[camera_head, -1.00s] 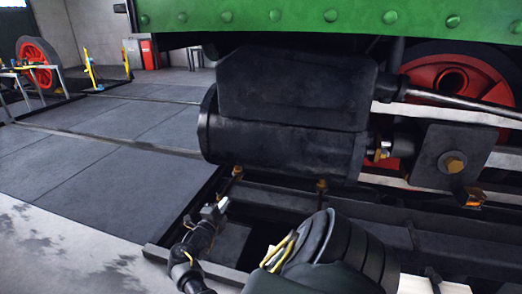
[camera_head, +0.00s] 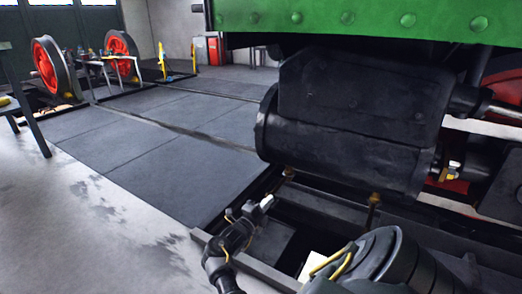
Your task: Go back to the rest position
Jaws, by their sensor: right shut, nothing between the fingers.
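My right gripper (camera_head: 267,203) is in the lower middle of the head view, dark with pale grey fingers, shut and empty. It is out in front of my right arm, which comes in from the bottom. It appears just below the near end of the black cylinder (camera_head: 340,120) of the steam tram, over the edge of the dark track pit. I cannot tell how far it is from the rail beneath it. My left gripper is not in view.
The tram's green riveted beam (camera_head: 375,18) hangs over the cylinder. Dark floor plates (camera_head: 170,140) and pale concrete (camera_head: 90,225) lie open to the left. Red wheels (camera_head: 46,68) and a table (camera_head: 18,100) stand farther off at left.

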